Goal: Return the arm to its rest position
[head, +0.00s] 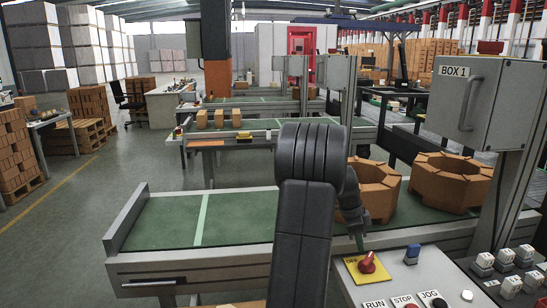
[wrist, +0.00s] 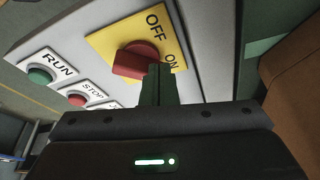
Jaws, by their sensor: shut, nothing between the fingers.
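My arm rises in the middle of the head view and bends down over the control panel (head: 398,279). My gripper (head: 359,243) points down just above the red rotary switch (head: 367,262) on its yellow OFF/ON plate (head: 381,276). In the wrist view my gripper's green-lit fingers (wrist: 158,80) are together with nothing between them. They overlap the edge of the red switch (wrist: 132,62) there, on the yellow plate (wrist: 103,40). I cannot tell whether they touch it.
RUN (wrist: 40,75) and STOP (wrist: 77,99) buttons sit beside the plate. A blue switch (head: 413,251) stands behind it. A grey BOX 1 cabinet (head: 478,97) hangs at right.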

